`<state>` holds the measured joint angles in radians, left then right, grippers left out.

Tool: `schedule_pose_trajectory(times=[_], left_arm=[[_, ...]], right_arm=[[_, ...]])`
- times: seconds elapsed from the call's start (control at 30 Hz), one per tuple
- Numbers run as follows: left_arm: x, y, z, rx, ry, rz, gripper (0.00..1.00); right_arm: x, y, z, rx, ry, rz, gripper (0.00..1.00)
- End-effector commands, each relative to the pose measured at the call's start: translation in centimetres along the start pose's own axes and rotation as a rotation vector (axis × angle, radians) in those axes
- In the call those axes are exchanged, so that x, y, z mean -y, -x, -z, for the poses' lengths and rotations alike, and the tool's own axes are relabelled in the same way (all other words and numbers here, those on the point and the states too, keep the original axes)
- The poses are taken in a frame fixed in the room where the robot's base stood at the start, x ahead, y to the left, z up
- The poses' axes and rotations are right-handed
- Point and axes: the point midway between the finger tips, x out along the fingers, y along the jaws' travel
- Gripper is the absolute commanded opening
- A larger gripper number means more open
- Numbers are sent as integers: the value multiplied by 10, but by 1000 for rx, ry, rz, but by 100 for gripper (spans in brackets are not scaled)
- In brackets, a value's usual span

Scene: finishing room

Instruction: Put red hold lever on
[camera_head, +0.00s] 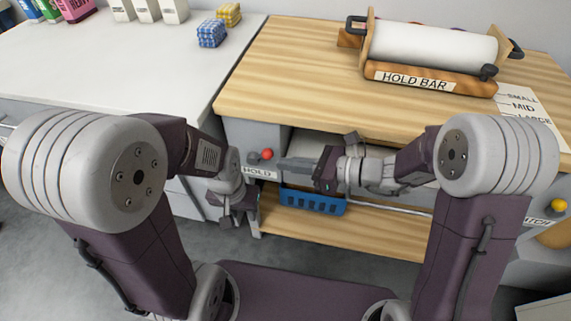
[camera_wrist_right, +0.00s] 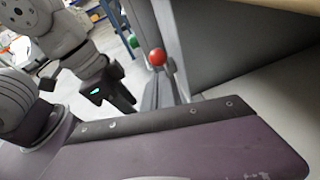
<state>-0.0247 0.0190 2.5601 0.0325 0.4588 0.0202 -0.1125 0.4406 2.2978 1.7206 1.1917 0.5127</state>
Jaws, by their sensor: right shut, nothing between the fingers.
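The hold lever's red ball knob (camera_head: 267,154) is at the grey front panel under the wooden worktop, above a "HOLD" label (camera_head: 258,173). In the right wrist view the red knob (camera_wrist_right: 157,57) is at the upper middle. My right gripper (camera_head: 281,163) is shut and empty, its fingers pointing left with the tips close to the knob. In the right wrist view the right fingers (camera_wrist_right: 160,93) run up towards the knob; I cannot tell if they touch it. The lever's arm is mostly hidden. My left gripper (camera_head: 236,207) hangs lower left of the knob; its finger gap is unclear.
A roller with a "HOLD BAR" label (camera_head: 418,80) stands on the wooden worktop (camera_head: 290,65). A blue basket (camera_head: 312,202) sits on the lower shelf (camera_head: 350,236). A yellow knob (camera_head: 553,208) is at the right. The white table (camera_head: 110,65) is at the left.

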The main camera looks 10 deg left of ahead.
Motion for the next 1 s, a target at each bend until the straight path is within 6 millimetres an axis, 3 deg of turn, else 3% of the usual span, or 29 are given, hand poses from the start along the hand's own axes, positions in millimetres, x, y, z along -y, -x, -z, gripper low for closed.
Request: schedule_pose_trajectory(times=[0.47, 0.73, 1.0], left_arm=[[0, -2, 0, 0, 0, 0, 36], [0, 27, 3, 0, 0, 0, 36], [0, 23, 2, 0, 0, 0, 36]], right_arm=[[0, -8, -9, 0, -1, 0, 0], [-5, -11, -38, 0, -1, 0, 0], [-4, -13, -33, -1, -1, 0, 0]])
